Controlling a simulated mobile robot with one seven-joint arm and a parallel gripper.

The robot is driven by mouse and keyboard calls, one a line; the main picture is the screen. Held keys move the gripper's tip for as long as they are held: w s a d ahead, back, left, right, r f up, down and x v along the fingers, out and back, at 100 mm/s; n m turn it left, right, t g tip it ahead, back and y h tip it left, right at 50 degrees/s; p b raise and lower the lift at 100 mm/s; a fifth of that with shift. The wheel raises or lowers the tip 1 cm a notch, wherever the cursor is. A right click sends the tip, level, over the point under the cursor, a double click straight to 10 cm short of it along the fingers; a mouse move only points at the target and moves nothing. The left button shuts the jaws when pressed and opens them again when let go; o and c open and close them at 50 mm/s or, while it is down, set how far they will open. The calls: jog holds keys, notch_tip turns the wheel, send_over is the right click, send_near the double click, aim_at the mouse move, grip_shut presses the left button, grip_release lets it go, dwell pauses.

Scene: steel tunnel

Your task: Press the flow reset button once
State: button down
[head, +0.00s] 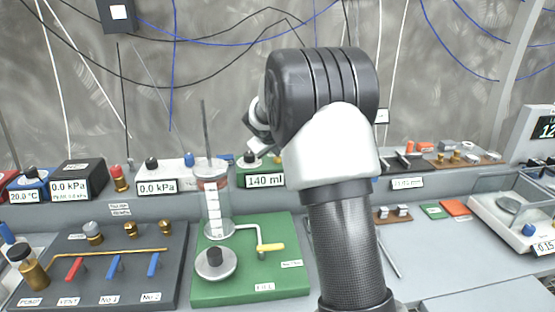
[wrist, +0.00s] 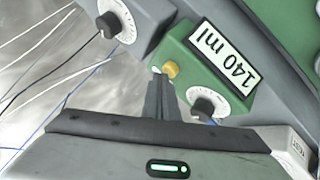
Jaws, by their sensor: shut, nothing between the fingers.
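The green meter box (head: 244,179) with a white "140 ml" display (head: 265,180) stands on the back ledge, left of my arm in the head view. In the wrist view the box (wrist: 194,53) carries the display (wrist: 222,56), a round yellow button (wrist: 170,69) and a dark knob (wrist: 206,106) with a white dial. I cannot read a label naming the button. My gripper (wrist: 159,80) is shut and empty. Its fingertips appear right beside the yellow button; I cannot tell whether they touch it. In the head view my arm hides most of the gripper and part of the box.
A grey unit with a dial knob (wrist: 108,25) neighbours the green box. A green plate (head: 250,288) in front carries a clear cylinder (head: 217,215) with a tall rod and a yellow-handled valve (head: 271,247). A dark valve panel (head: 120,238) stands left. Cables hang along the wall.

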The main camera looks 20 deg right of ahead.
jog(key=shift+f+b, duration=0.3)
jog(key=shift+f, duration=0.05)
jog(key=shift+r, duration=0.1)
dwell(0.4)
jog(key=shift+r+p, duration=0.6)
jog(key=shift+r, duration=0.2)
jog(key=shift+r, duration=0.15)
notch_tip(320, 180, up, 5)
jog(key=p, duration=0.3)
jog(key=shift+p, duration=0.35)
